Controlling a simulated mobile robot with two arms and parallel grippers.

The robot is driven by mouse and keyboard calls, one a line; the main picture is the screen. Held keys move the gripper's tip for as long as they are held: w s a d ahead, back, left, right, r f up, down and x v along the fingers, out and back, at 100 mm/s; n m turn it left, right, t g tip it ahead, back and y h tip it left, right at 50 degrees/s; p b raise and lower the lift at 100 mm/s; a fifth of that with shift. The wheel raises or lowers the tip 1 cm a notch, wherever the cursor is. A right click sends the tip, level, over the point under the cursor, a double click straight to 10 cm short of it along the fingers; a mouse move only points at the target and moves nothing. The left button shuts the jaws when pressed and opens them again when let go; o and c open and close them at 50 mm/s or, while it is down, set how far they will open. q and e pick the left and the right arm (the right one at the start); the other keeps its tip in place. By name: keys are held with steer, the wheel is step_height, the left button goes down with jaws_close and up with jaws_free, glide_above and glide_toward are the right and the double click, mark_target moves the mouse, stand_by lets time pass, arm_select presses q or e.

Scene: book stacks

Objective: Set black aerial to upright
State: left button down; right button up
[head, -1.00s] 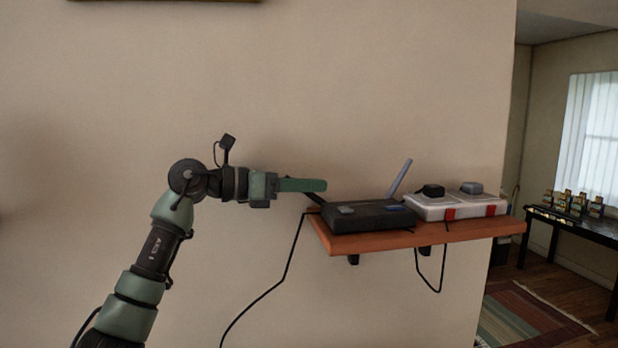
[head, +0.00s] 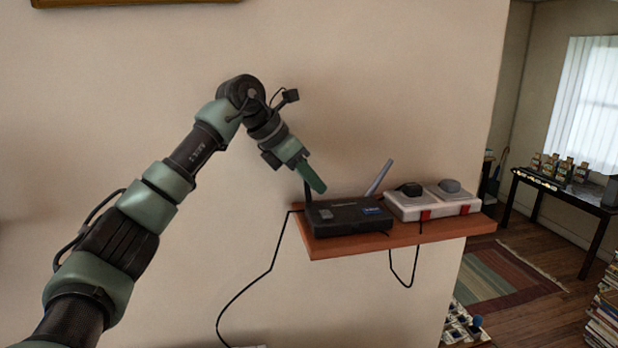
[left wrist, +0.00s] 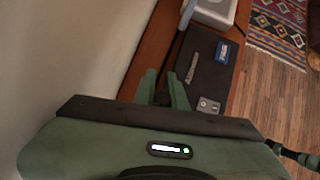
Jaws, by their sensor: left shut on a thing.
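The black router (head: 340,222) sits on the left part of a wooden wall shelf. Its black aerial (head: 308,194) stands close to upright at the left rear corner; its upper part is hidden behind the fingers. My left gripper (head: 314,181) reaches down from the upper left and is shut on the black aerial. In the left wrist view the fingers (left wrist: 164,90) point at the router (left wrist: 208,80), with a dark strip between them. A grey aerial (head: 379,177) leans right at the router's other rear corner. My right gripper is not in view.
The wooden shelf (head: 440,232) also bears a white box (head: 440,205) with dark and grey plugs on top. Black cables hang below the shelf. The wall is close behind. Open floor with a rug (head: 500,280) lies to the right.

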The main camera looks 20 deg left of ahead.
arm_select(q)
steer(key=shift+w+d+g+y, duration=0.15)
steer(key=shift+d+g+y, duration=0.1)
steer(key=shift+g+y, duration=0.2)
steer(key=shift+f, duration=0.1)
steer(key=c, duration=1.5)
jaws_free()
steer(key=shift+d, duration=0.1)
steer(key=shift+o, duration=0.2)
steer(key=shift+s+a+r+b, duration=0.25)
steer(key=shift+r+b, duration=0.1)
steer(key=shift+r, duration=0.15)
steer(key=b+v, duration=0.1)
steer(key=v, duration=0.5)
steer(key=shift+r+b, duration=0.3)
steer(key=shift+s, duration=0.15)
